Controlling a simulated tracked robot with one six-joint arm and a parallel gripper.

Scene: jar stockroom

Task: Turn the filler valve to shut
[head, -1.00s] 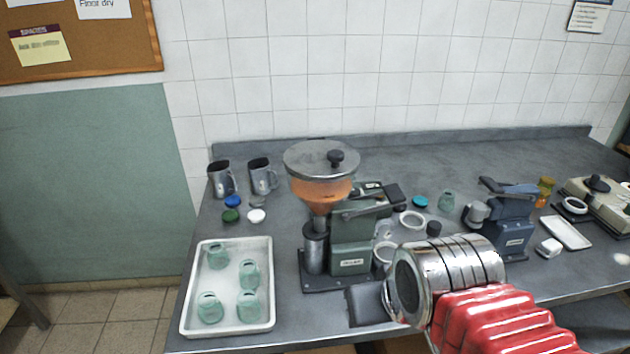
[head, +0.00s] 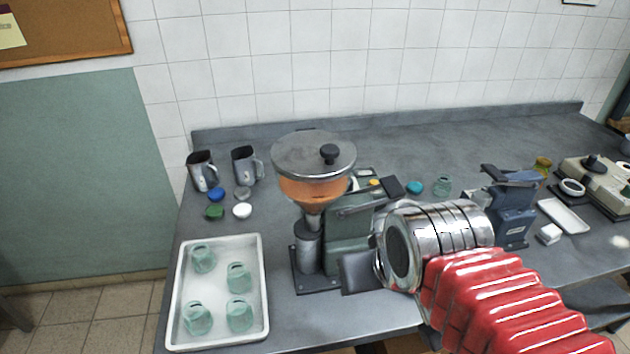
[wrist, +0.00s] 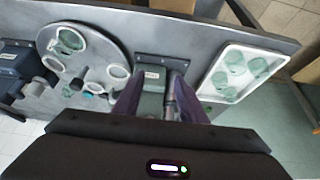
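The filler is a green-grey machine (head: 347,245) on a dark base, with a lidded hopper (head: 314,188) of orange contents above a metal cylinder (head: 309,250). A lever (head: 365,205) with a black end slants up to the right across its top; I cannot tell whether this is the valve handle, nor its setting. My gripper is right of and in front of the filler in the head view, partly hidden by my wrist. In the wrist view my gripper (wrist: 160,98) has two purple fingers standing apart, with the filler body (wrist: 152,78) beyond them. I see nothing held.
A white tray (head: 174,325) with several green glass jars stands left. Two metal jugs (head: 203,172) and several coloured lids (head: 214,212) are behind it. A round plate with white rings (wrist: 98,45) is beside the filler. A blue machine (head: 512,215) stands right.

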